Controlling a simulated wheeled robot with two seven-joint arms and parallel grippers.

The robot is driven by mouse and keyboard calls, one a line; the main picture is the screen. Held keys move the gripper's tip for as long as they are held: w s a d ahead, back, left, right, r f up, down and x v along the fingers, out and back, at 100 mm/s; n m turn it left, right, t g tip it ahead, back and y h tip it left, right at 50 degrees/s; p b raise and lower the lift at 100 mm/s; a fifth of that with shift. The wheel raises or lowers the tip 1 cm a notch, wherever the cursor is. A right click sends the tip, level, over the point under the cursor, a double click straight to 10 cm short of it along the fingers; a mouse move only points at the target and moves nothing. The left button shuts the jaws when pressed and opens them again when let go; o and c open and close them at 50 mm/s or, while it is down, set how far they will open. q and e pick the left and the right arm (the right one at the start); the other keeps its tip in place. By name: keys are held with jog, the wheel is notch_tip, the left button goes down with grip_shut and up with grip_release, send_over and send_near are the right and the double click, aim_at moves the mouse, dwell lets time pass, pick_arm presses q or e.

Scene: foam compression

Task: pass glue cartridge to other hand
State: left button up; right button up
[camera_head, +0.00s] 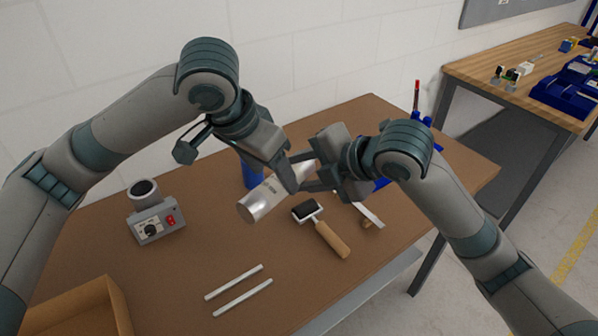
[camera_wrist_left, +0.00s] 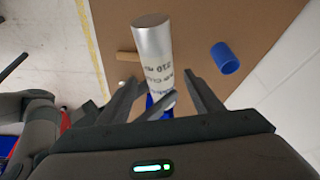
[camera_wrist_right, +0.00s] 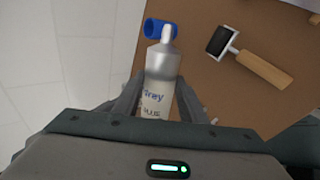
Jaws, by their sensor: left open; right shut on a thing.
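The glue cartridge (camera_head: 262,199) is a silver-white cylinder held above the table between my two grippers. My right gripper (camera_head: 308,172) is shut on it; in the right wrist view the cartridge (camera_wrist_right: 161,85) lies between the fingers with its nozzle end pointing away. My left gripper (camera_head: 290,180) is open beside the cartridge. In the left wrist view the cartridge (camera_wrist_left: 154,55) lies between the spread left fingers, with its flat silver end away from the gripper. Part of the cartridge is hidden behind the fingers in the head view.
On the brown table are a grey device with a red switch (camera_head: 154,219), a roller (camera_head: 322,228), two white rods (camera_head: 240,283), a blue cylinder (camera_head: 252,176) and a scraper (camera_head: 369,214). A cardboard box (camera_head: 92,308) sits front left. A second bench (camera_head: 480,75) stands back right.

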pick_arm(q)
jog(key=v, duration=0.9)
jog(key=shift+r, duration=0.2)
